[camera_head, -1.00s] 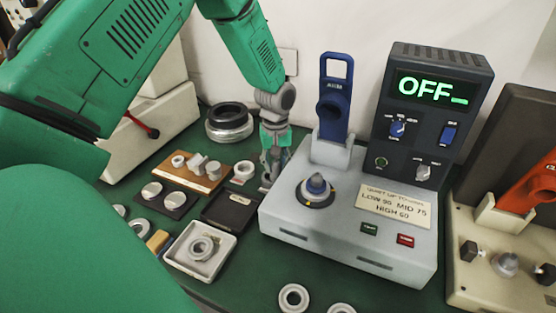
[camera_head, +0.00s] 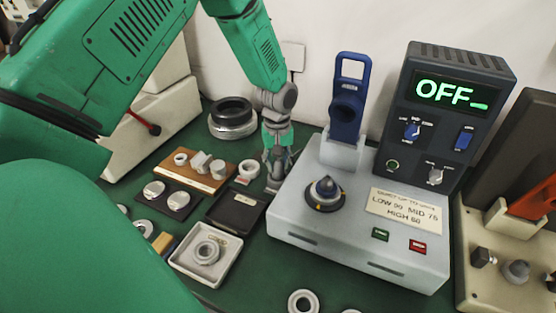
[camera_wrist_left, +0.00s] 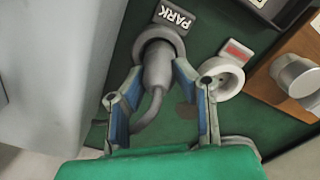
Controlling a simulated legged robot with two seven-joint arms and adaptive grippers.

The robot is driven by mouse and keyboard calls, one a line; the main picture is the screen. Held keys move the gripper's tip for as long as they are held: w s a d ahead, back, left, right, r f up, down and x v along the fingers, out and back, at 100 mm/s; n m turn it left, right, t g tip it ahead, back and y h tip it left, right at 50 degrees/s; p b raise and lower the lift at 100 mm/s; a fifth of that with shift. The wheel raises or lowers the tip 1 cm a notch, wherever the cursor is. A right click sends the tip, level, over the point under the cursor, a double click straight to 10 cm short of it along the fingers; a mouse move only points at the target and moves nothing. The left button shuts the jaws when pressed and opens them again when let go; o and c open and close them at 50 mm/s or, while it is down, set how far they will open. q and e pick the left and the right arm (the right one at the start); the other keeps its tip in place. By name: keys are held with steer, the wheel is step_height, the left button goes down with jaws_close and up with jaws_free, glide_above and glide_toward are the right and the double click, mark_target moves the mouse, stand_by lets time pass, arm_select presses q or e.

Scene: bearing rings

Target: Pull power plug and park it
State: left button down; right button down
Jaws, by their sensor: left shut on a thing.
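The grey power plug (camera_wrist_left: 157,68) with its cable stands at the round grey socket (camera_wrist_left: 172,38) marked PARK in the left wrist view. Its front end is inside the socket's ring; I cannot tell how deep it sits. My left gripper (camera_wrist_left: 158,72) is shut on the plug, one finger on each side. In the head view the left gripper (camera_head: 275,160) points down beside the grey machine's left edge, hiding most of the plug. A white round socket (camera_wrist_left: 222,78) with a red label is beside it, empty; it also shows in the head view (camera_head: 249,171). My right gripper is not in view.
The grey machine (camera_head: 300,225) with a blue press and a display (camera_head: 450,92) reading OFF stands right of the gripper. A wooden block (camera_head: 188,178), a dark tray (camera_head: 238,211) and a white tray (camera_head: 184,262) with a ring lie left. A large bearing (camera_head: 232,118) is behind.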

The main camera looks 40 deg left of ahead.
mark_target(279, 160)
arm_select(q)
steer(key=shift+d+r, duration=0.15)
steer(key=shift+d, duration=0.2)
steer(key=shift+a, duration=0.2)
steer(key=shift+w+f, duration=0.1)
steer(key=shift+f, duration=0.7)
stand_by(0.3)
steer(key=c, duration=1.6)
jaws_free()
steer(key=shift+o, duration=0.2)
steer(key=shift+r, duration=0.1)
step_height(279, 160, up, 11)
steer(key=p, duration=0.9)
steer(key=shift+p, duration=0.3)
